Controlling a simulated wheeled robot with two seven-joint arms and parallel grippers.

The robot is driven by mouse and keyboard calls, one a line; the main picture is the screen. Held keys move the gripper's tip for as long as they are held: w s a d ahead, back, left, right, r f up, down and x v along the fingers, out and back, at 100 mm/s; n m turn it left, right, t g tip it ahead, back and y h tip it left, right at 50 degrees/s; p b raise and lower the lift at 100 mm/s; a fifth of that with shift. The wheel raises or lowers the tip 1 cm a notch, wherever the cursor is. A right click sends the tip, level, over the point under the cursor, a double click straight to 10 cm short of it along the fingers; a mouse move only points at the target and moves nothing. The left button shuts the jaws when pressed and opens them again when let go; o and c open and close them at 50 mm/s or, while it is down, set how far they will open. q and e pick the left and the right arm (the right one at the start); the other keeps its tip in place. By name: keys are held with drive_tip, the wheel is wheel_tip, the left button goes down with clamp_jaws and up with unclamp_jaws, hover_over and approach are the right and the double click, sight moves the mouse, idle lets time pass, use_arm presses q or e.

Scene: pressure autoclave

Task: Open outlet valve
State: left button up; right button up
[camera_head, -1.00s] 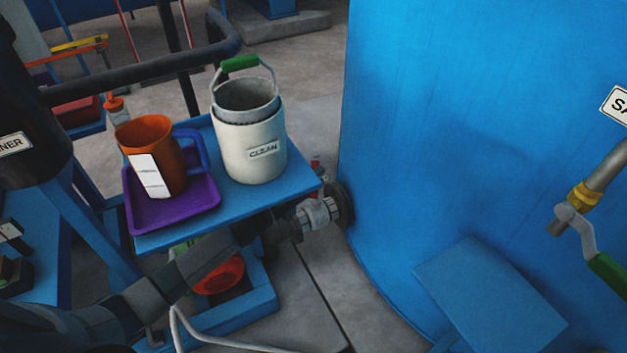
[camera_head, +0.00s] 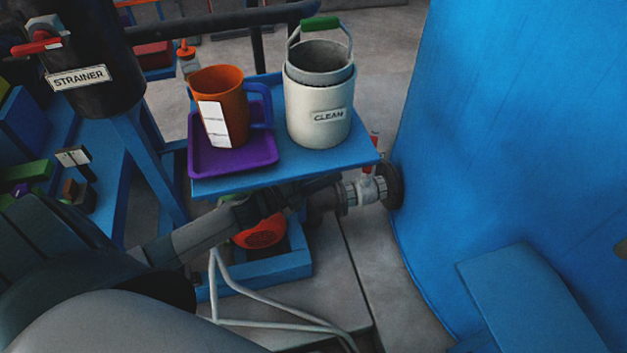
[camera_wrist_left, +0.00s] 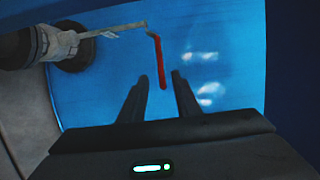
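The outlet valve (camera_head: 360,190) is a grey fitting on the pipe at the foot of the blue tank, in the head view right of the small table. A little of its red handle (camera_head: 374,140) shows beyond the table edge. In the left wrist view, the valve body (camera_wrist_left: 58,43) is at upper left, and a thin grey lever runs right to a red grip (camera_wrist_left: 160,62). My left gripper (camera_wrist_left: 158,80) is open, with the red grip between its fingertips in the picture; contact cannot be told. In the head view the table partly hides this gripper. My right gripper is out of view.
The blue table (camera_head: 290,167) stands above my left forearm, bearing a purple tray (camera_head: 262,150), an orange jug (camera_head: 215,90) and a white "CLEAN" bucket (camera_head: 310,115). The blue tank (camera_head: 490,130) fills the right. A blue step (camera_head: 530,300) is at lower right.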

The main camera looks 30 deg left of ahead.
use_arm(q)
drive_tip(key=shift+v, duration=2.6)
